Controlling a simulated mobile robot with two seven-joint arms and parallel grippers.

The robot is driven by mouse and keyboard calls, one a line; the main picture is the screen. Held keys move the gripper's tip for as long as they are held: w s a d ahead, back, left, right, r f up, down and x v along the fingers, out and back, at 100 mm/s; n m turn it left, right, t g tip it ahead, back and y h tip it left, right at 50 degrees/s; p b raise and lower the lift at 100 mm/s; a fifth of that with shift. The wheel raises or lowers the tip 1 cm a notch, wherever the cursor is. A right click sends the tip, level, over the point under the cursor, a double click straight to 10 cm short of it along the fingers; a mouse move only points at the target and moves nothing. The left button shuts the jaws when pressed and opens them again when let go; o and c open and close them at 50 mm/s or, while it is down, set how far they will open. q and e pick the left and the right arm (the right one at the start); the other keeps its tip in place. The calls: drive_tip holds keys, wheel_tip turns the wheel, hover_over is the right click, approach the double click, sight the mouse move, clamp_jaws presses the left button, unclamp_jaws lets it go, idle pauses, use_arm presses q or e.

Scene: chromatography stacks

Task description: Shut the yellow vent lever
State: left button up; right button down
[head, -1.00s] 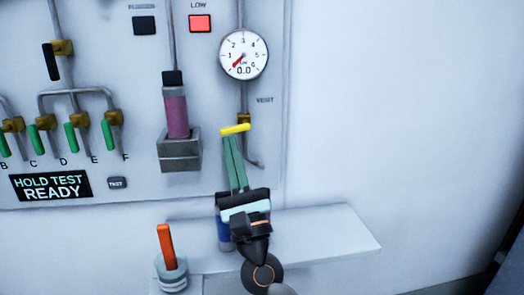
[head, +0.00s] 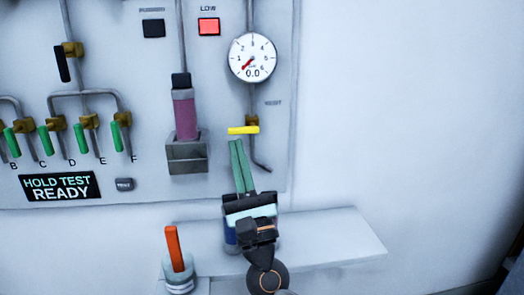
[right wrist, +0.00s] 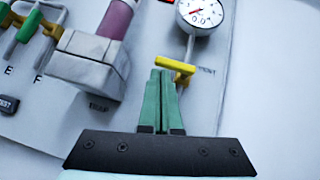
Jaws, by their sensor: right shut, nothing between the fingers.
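The yellow vent lever (head: 243,130) lies level across the vertical pipe below the gauge, beside the vent label. It also shows in the right wrist view (right wrist: 175,66), with its brass valve body behind it. My right gripper (head: 236,141) has its green fingers together and empty, pointing up at the lever from just below its left part. In the right wrist view the fingertips (right wrist: 162,74) are close under the lever's left part; I cannot tell whether they touch. My left gripper is out of view.
The round gauge (head: 252,57) reads 0.0 above the lever. A purple column (head: 185,114) in a grey holder (head: 187,158) stands to the left. Green levers (head: 82,138) are further left. A shelf (head: 335,240) with an orange-handled item (head: 173,248) is below. The wall at right is clear.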

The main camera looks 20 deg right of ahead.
use_arm(q)
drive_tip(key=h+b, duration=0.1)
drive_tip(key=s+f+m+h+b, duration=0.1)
drive_tip(key=b, duration=0.1)
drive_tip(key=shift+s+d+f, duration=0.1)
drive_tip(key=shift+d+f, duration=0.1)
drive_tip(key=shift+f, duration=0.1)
use_arm(e)
drive_tip(key=v, duration=1.2)
